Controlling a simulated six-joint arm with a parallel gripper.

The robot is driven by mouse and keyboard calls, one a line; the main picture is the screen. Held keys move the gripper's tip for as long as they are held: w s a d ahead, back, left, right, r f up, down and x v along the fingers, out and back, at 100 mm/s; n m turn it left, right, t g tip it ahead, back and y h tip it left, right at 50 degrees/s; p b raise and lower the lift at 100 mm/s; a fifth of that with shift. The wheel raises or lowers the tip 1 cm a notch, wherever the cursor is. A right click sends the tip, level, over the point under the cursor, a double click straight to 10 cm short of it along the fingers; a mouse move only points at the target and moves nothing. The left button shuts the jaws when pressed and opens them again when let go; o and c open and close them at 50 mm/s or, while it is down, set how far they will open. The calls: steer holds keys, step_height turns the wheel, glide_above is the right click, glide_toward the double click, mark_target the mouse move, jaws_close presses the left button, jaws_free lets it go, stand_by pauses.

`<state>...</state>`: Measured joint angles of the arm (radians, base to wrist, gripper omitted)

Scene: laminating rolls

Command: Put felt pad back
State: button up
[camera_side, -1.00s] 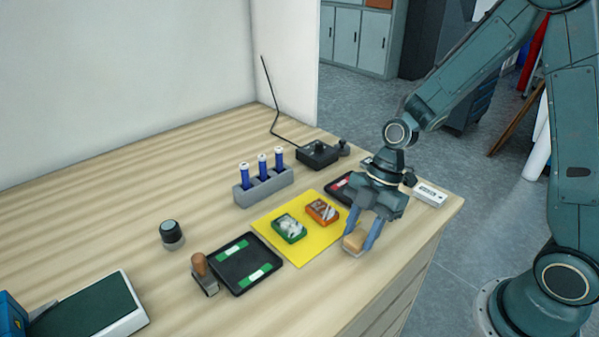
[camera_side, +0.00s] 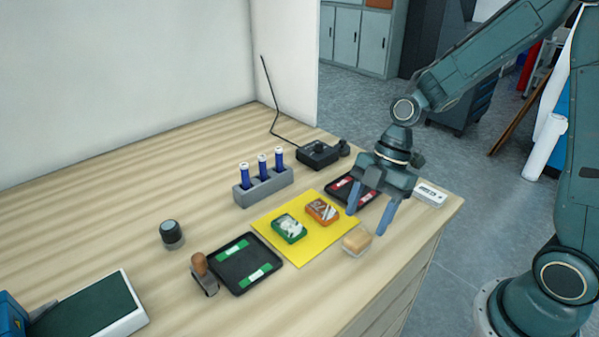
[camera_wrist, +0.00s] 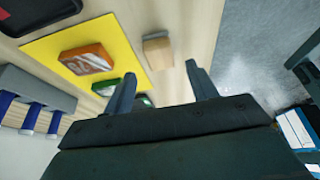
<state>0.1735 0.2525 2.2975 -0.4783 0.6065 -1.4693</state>
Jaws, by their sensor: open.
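The felt pad looks to be the small block with a tan top and pale base (camera_side: 357,241). It rests on the table at the right corner of the yellow mat (camera_side: 304,258). It also shows in the wrist view (camera_wrist: 157,50), beyond my fingertips. My gripper (camera_side: 368,222) is open and empty, above and to the right of the block, apart from it. In the wrist view its two fingers (camera_wrist: 160,78) stand apart with nothing between them.
A green box (camera_side: 289,228) and an orange box (camera_side: 322,211) lie on the mat. A black tray with green strips (camera_side: 245,264) and a wooden-handled tool (camera_side: 203,272) lie to the left. A grey rack (camera_side: 263,186) holds blue bottles. A dark tray with red items (camera_side: 352,191) is behind my gripper.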

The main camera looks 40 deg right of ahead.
steer(key=v, duration=0.8)
steer(key=shift+s+r, duration=0.1)
stand_by(0.4)
steer(key=s+d+r+m+t+h, duration=0.2)
steer(key=s+r+m+t+h, duration=0.2)
steer(key=s+r+m, duration=0.4)
steer(key=s+m+t, duration=0.1)
steer(key=s+m, duration=0.4)
steer(key=m, duration=0.5)
steer(key=shift+s+r+t+h, duration=0.15)
steer(key=shift+s+t+h, duration=0.05)
steer(key=shift+t+h, duration=0.1)
